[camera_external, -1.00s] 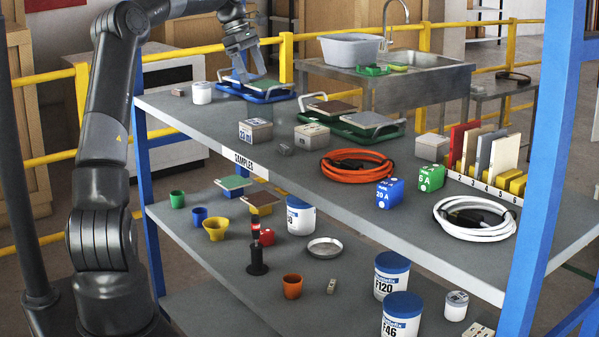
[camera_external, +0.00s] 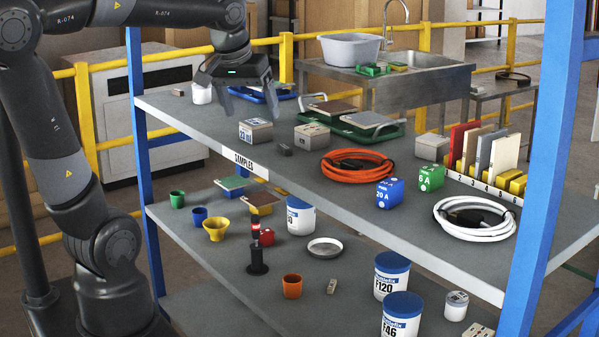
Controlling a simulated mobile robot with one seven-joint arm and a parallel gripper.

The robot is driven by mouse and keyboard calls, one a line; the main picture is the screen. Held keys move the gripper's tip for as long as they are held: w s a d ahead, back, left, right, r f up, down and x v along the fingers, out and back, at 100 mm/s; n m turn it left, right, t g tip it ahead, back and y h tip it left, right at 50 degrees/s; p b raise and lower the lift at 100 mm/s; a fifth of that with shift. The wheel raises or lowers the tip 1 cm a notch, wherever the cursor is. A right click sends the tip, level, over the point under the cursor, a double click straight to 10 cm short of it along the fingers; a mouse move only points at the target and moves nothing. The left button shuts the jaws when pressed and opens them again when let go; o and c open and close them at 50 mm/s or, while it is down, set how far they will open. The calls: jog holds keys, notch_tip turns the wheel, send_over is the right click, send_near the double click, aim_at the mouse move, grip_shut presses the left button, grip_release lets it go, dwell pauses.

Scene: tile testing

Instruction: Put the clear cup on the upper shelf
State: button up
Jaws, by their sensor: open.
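I cannot pick out a clear cup with certainty. A shallow round dish or ring with a pale rim (camera_external: 325,248) lies on the lower shelf; I cannot tell what it is made of. The upper shelf (camera_external: 400,178) carries a "SAMPLES" label on its front edge. My gripper (camera_external: 254,112) is over the left part of the upper shelf, fingers pointing down and spread apart, with nothing seen between them. It partly hides the blue tray (camera_external: 285,92) behind it.
On the upper shelf are a white jar (camera_external: 202,94), weight blocks (camera_external: 256,131), an orange cable coil (camera_external: 357,166) and a green tray (camera_external: 385,136). Small coloured cups, including an orange one (camera_external: 292,286), and a dark lamp stand (camera_external: 257,258) are on the lower shelf. A blue post (camera_external: 545,170) stands at right.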

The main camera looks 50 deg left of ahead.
jog(key=s+d+f+m+t+h, duration=0.1)
jog(key=s+d+f+m, duration=0.1)
jog(key=s+f+m, duration=0.4)
jog(key=s, duration=0.4)
jog(key=shift+d+t, duration=0.25)
jog(key=shift+t, duration=0.15)
